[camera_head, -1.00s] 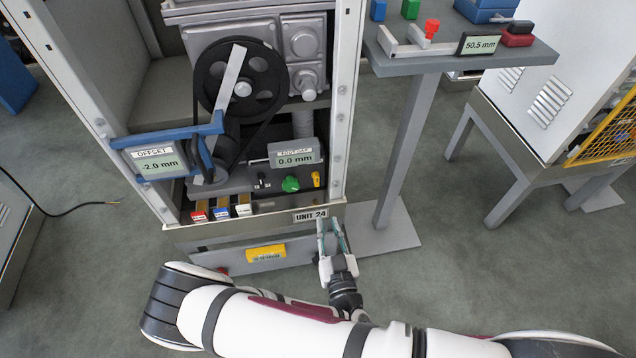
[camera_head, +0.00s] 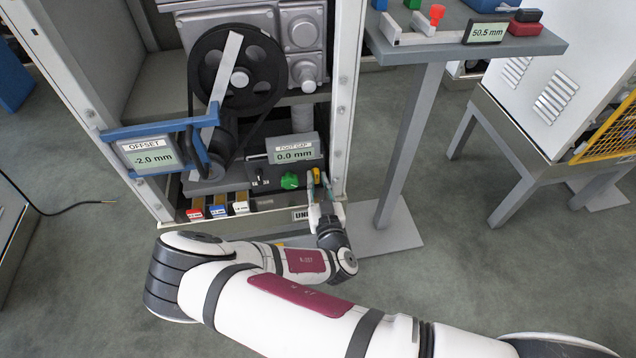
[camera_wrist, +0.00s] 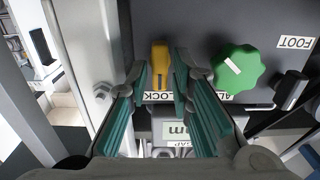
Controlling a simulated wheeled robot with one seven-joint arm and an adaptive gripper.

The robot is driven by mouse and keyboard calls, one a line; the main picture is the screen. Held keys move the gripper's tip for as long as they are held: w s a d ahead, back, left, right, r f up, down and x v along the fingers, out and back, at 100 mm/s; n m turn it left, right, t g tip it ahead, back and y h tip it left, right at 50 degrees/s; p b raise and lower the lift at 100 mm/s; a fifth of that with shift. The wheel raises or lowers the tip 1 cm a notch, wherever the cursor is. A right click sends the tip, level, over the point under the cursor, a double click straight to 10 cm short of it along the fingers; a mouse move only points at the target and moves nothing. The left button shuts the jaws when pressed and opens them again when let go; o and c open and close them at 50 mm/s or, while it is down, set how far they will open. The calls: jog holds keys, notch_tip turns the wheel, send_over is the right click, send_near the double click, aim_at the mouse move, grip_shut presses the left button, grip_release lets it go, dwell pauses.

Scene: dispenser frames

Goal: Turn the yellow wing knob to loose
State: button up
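The yellow wing knob (camera_head: 316,173) is at the right end of the control panel under the foot gap display. It also shows in the wrist view (camera_wrist: 160,66), its wing pointing roughly along the fingers, above a label ending in "LOCK". My gripper (camera_head: 320,186) is at the panel with its fingers around the knob. In the wrist view my gripper (camera_wrist: 161,78) is open, with one teal pad on each side of the knob and visible gaps. I cannot tell how deep the fingertips reach. The display (camera_head: 294,154) reads 0.0 mm.
A green knob (camera_wrist: 238,70) sits close to the right finger in the wrist view. A black knob (camera_head: 259,180) is further left on the panel. The white cabinet post (camera_head: 343,120) stands just right of the gripper. An offset display (camera_head: 151,157) reads -2.0 mm.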

jog(key=shift+w, duration=0.1)
grip_shut()
jog(key=shift+n, duration=0.3)
jog(key=n, duration=0.3)
jog(key=shift+a, duration=0.1)
jog(key=n, duration=0.5)
jog(key=shift+f, duration=0.15)
jog(key=n+b, duration=0.1)
jog(key=n, duration=0.3)
jog(key=shift+a+f+n, duration=0.1)
jog(key=shift+n, duration=0.2)
jog(key=n+b, duration=0.1)
jog(key=n, duration=0.3)
jog(key=shift+n, duration=0.3)
